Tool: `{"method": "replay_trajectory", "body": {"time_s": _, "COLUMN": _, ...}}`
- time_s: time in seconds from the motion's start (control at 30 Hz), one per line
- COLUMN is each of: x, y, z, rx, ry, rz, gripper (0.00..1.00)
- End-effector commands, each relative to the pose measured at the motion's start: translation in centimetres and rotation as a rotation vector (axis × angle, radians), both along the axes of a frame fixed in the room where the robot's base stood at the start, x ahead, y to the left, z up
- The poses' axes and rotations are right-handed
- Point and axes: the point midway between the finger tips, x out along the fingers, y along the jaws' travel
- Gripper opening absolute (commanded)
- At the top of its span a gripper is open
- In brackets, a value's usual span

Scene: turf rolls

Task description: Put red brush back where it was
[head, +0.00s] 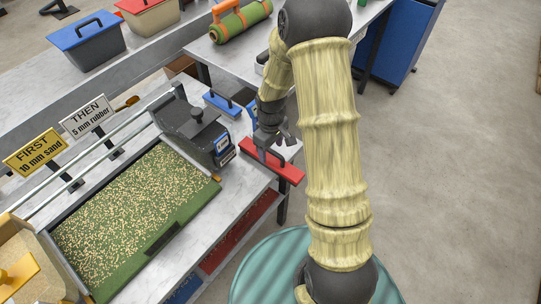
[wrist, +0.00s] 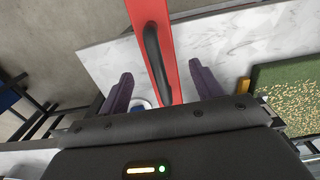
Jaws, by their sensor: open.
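The red brush (head: 270,166) is a long flat red bar with a black handle, at the right end of the grey worktop, with one end appearing to stick out past the edge. In the wrist view the red brush (wrist: 138,12) runs from the top down between my fingers, and its black handle (wrist: 155,55) points along it. My gripper (head: 274,143) is just over the brush in the head view. In the wrist view my gripper (wrist: 161,76) is open, with one purple finger on each side of the brush.
A blue brush (head: 222,104) lies behind on the worktop. Yellow and white signs stand at the left. Open floor lies to the right.

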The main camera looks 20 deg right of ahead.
Motion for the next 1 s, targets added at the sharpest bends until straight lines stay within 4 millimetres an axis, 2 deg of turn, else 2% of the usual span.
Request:
{"method": "replay_trajectory", "body": {"time_s": 0.1, "x": 0.1, "y": 0.0, "z": 2.5, "rx": 0.001, "ry": -0.006, "rz": -0.002, "gripper": 0.65}}
{"method": "replay_trajectory", "body": {"time_s": 0.3, "x": 0.1, "y": 0.0, "z": 5.2, "rx": 0.000, "ry": -0.004, "rz": 0.000, "gripper": 0.65}}
{"method": "replay_trajectory", "body": {"time_s": 1.0, "x": -0.1, "y": 0.0, "z": 5.8, "rx": 0.000, "ry": -0.003, "rz": -0.005, "gripper": 0.65}}
